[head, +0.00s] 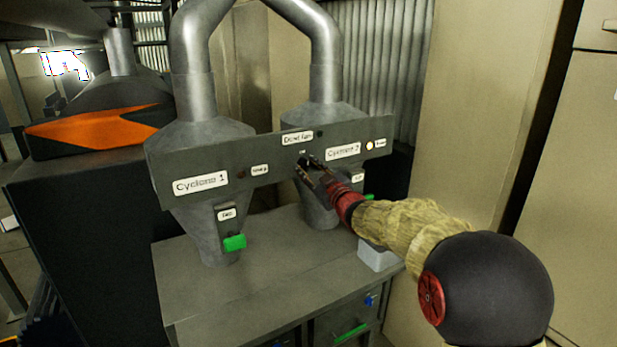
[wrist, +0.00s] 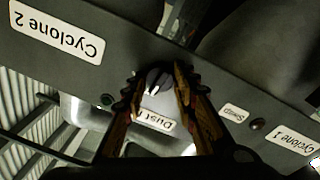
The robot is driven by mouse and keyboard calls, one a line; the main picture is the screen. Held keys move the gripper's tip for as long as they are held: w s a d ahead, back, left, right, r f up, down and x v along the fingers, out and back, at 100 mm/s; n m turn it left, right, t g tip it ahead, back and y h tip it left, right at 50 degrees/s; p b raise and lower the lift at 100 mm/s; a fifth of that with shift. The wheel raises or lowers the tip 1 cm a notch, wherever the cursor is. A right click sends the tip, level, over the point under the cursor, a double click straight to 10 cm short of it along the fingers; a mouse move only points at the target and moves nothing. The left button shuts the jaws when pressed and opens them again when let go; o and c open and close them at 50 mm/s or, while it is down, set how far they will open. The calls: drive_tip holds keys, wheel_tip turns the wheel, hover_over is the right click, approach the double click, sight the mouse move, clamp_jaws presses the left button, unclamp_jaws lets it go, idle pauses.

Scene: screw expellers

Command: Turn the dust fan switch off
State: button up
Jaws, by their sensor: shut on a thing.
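The dust fan switch is a small dark knob with a pale pointer (wrist: 156,82), on the grey panel beside the "Dust Fan" label (head: 297,137). In the wrist view the picture is upside down and the label (wrist: 154,121) is partly covered by a finger. My gripper (head: 307,168) is at the panel just below that label. In the wrist view my gripper (wrist: 157,88) has one finger on each side of the knob, shut on it. A small dark greenish lamp (wrist: 107,100) sits beside the label. I cannot tell the knob's setting.
The panel carries the "Cyclone 1" label (head: 201,183) and "Cyclone 2" label (head: 343,151), with a lit lamp (head: 369,146) at right. A grey bench (head: 225,290) stands below; a tall beige cabinet (head: 480,120) is at right.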

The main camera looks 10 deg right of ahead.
drive_tip(key=shift+f+n+b, duration=0.1)
drive_tip(key=shift+n+b, duration=0.3)
drive_tip(key=shift+n, duration=0.2)
drive_tip(key=o, duration=1.2)
drive_tip(key=shift+c, duration=0.2)
drive_tip(key=r+v, duration=0.1)
drive_tip(key=v, duration=1.1)
drive_tip(key=shift+f, duration=0.45)
drive_tip(key=shift+d, duration=0.1)
